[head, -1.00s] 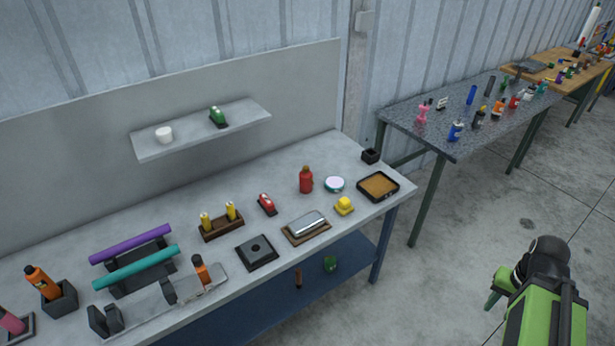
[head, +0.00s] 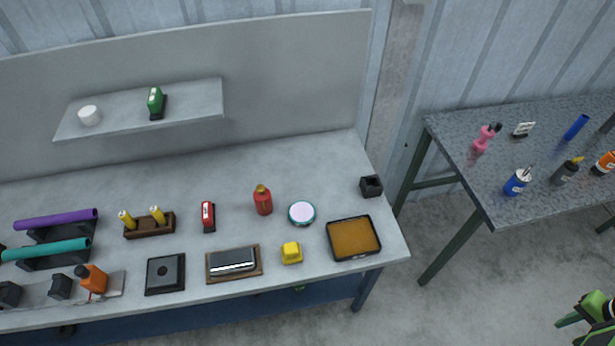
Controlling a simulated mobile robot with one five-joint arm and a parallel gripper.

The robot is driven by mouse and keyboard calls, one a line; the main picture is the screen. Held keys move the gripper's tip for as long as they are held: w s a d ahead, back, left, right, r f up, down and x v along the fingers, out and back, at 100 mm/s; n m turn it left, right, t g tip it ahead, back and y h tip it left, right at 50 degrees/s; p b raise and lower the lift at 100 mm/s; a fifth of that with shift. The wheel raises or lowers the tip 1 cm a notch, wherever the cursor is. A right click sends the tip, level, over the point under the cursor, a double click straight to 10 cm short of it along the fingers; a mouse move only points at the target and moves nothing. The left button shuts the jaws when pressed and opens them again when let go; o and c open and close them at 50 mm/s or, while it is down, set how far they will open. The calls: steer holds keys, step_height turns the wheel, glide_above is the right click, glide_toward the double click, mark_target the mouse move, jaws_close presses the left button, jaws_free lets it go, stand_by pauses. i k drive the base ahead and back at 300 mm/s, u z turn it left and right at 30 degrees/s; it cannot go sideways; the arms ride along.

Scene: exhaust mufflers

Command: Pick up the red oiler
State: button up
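The red oiler (head: 263,201) is a small red bottle with a brownish-gold top. It stands upright on the grey workbench (head: 330,180), left of a round teal-rimmed tin (head: 302,213). Part of my green arm shows at the lower right corner, cut off by the frame. A green prong there, seemingly part of my gripper (head: 567,321), is far from the oiler, over the floor. Its fingers cannot be made out, nor whether they are open or hold anything.
Near the oiler are a red stapler-like object (head: 208,217), a yellow object (head: 291,253), a brown-filled tray (head: 354,238) and a small black box (head: 371,186). A shelf (head: 190,106) hangs behind. A speckled table (head: 480,185) stands right, with a floor gap between.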

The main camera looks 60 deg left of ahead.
mark_target(263, 202)
steer(key=i, duration=1.3)
steer(key=u, duration=4.45)
steer(key=i, duration=0.1)
steer(key=z, duration=1.8)
steer(key=k, duration=0.25)
steer(key=u, duration=1.75)
steer(key=i, duration=1)
steer(key=u, duration=0.35)
